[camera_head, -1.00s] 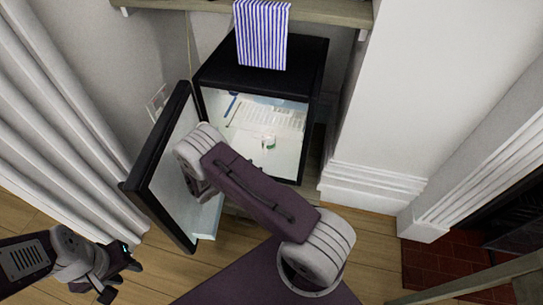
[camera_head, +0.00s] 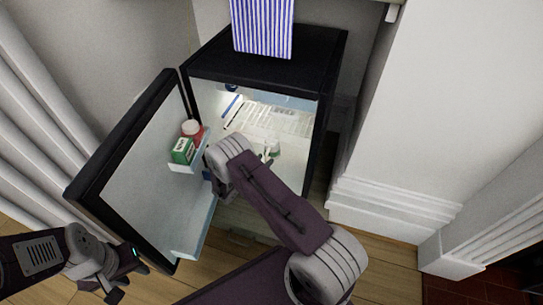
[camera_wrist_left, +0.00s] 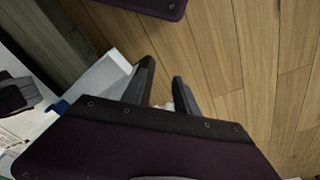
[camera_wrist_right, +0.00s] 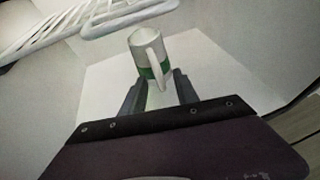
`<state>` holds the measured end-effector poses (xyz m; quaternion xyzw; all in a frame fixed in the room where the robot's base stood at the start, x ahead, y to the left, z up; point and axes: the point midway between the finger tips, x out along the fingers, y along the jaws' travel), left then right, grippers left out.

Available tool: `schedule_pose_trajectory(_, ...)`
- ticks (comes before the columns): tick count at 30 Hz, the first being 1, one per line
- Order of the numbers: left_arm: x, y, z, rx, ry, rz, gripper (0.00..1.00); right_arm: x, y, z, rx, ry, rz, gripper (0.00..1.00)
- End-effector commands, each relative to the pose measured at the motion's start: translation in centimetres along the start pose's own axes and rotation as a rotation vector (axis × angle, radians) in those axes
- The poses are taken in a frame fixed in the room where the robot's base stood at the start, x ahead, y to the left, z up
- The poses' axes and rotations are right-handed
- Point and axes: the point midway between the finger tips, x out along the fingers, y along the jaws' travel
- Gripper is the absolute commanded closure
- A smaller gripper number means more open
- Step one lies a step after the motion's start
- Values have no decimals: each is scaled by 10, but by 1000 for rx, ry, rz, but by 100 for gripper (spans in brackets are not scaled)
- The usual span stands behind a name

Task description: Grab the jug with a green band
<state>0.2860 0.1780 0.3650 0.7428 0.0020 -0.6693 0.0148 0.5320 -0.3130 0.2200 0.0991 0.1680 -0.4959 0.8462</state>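The jug, white with a green band (camera_wrist_right: 141,50), stands upright inside the small open fridge. Its handle faces my right gripper (camera_wrist_right: 159,76), which is open, with its fingers apart on either side of the handle's lower part. I cannot tell whether they touch it. In the head view the jug (camera_head: 274,149) shows small just past my right arm, which hides most of that gripper. My left gripper (camera_head: 133,272) is outside the fridge, below the door; its fingers are apart and empty in the left wrist view (camera_wrist_left: 163,72).
The black fridge (camera_head: 270,68) has its door (camera_head: 135,165) swung open to the left, with a green box (camera_head: 182,151) and a white-lidded red container (camera_head: 192,129) on a door shelf.

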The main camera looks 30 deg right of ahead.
Motion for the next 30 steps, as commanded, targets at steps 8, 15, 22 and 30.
schedule_pose_trajectory(8, 21, 0, 2, 0, 0, 0, 64, 25, 0, 0, -1, 0, 0, 63)
schedule_pose_trajectory(15, 20, 0, 2, 0, 0, 0, 64, 24, 0, 0, -1, 0, 0, 97)
schedule_pose_trajectory(22, 20, 0, 2, 0, 0, 0, 64, 24, 0, 0, -1, 0, 0, 100)
schedule_pose_trajectory(30, 20, 0, 2, 0, 0, 0, 64, 24, 0, -1, -1, 0, -1, 100)
